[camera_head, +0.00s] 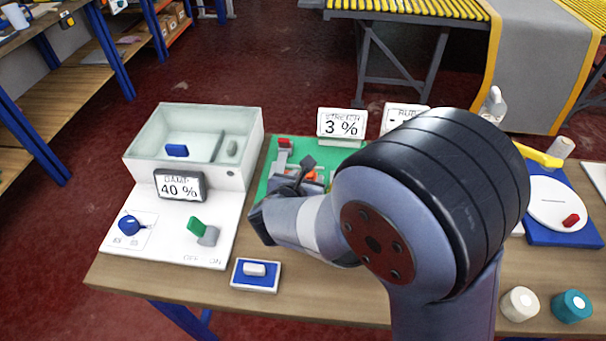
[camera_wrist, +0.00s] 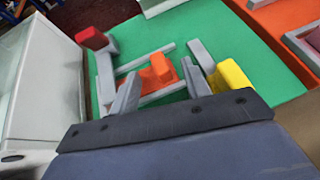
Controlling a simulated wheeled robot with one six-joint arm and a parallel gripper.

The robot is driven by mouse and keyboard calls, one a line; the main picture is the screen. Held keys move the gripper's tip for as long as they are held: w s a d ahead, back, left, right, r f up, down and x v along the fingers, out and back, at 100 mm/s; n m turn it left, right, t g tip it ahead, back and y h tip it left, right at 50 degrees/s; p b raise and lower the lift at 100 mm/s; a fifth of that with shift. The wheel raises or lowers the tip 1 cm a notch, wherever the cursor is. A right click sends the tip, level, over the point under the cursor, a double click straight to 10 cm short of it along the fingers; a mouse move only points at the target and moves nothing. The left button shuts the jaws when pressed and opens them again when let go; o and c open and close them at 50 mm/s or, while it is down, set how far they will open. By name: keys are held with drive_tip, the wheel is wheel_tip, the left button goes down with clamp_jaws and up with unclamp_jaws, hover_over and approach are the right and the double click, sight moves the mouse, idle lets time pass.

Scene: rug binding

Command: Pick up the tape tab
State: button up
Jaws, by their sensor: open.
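An orange tab (camera_wrist: 157,72), which looks like the tape tab, stands on a green board (camera_wrist: 265,70) between pale grey rails. In the head view a small orange part of it (camera_head: 310,175) shows by my gripper, the rest hidden by the arm. My gripper (camera_wrist: 160,75) is open, with one grey finger on each side of the tab in the wrist view. Gaps show between the tab and both fingers; I cannot tell the height of the fingers above the board.
A red-capped lever (camera_wrist: 92,38) and a yellow block (camera_wrist: 232,78) stand near the fingers. A white damping box (camera_head: 150,185) with a 40 % display is left of the board. A 3 % display (camera_head: 341,124) stands behind. A small blue tray (camera_head: 256,284) lies in front.

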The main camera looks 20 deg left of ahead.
drive_tip(key=shift+x, duration=0.9)
drive_tip(key=shift+c, duration=0.2)
clamp_jaws()
